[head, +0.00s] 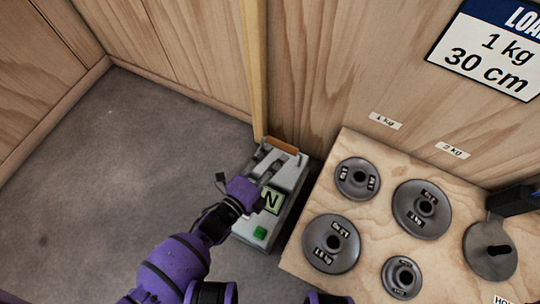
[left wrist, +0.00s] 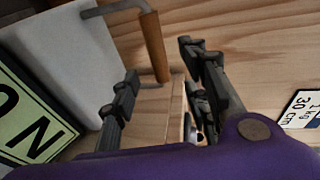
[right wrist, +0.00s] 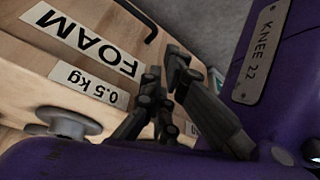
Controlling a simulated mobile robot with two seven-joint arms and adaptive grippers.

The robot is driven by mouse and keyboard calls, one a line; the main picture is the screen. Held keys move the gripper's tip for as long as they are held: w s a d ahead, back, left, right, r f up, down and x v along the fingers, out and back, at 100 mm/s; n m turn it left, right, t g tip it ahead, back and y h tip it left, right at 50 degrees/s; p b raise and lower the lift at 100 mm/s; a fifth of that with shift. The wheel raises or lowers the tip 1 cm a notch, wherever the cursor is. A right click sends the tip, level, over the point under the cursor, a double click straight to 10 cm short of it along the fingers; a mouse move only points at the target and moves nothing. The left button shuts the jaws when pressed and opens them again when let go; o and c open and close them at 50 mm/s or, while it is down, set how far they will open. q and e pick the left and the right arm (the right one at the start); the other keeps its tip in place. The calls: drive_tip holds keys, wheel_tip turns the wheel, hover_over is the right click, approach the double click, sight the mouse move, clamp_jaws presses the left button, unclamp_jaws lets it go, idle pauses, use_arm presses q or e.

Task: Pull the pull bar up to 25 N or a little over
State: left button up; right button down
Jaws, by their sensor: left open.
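The pull bar (head: 285,145) is an orange-brown rod at the far end of a grey gauge box (head: 291,178). The box has a pale green panel marked N and a green button; no number can be read. My left gripper (head: 270,163) is over the box, its fingers pointing toward the bar. In the left wrist view the bar (left wrist: 154,46) and its grey bracket show between the open fingers (left wrist: 157,62), which do not close on it. My right gripper (right wrist: 164,62) shows in the right wrist view with its fingertips together and nothing visible between them.
A wooden board (head: 376,170) with several round grey weights stands right of the box. A wooden wall with a LOAD sign (head: 490,48) rises behind. Grey floor (head: 110,170) is clear at left. A wooden crate marked FOAM (right wrist: 95,45) is near my right gripper.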

sight(285, 149)
use_arm(q)
drive_tip(key=shift+w+d, duration=0.15)
drive_tip(key=shift+w, duration=0.05)
drive_tip(key=b+x, duration=0.1)
drive_tip(key=x, duration=0.2)
drive_tip(key=b+x, duration=0.1)
drive_tip(key=x, duration=0.2)
drive_tip(key=shift+f+b, duration=0.25)
drive_tip(key=shift+b, duration=0.05)
drive_tip(key=shift+w+d, duration=0.3)
drive_tip(key=shift+w, duration=0.15)
clamp_jaws()
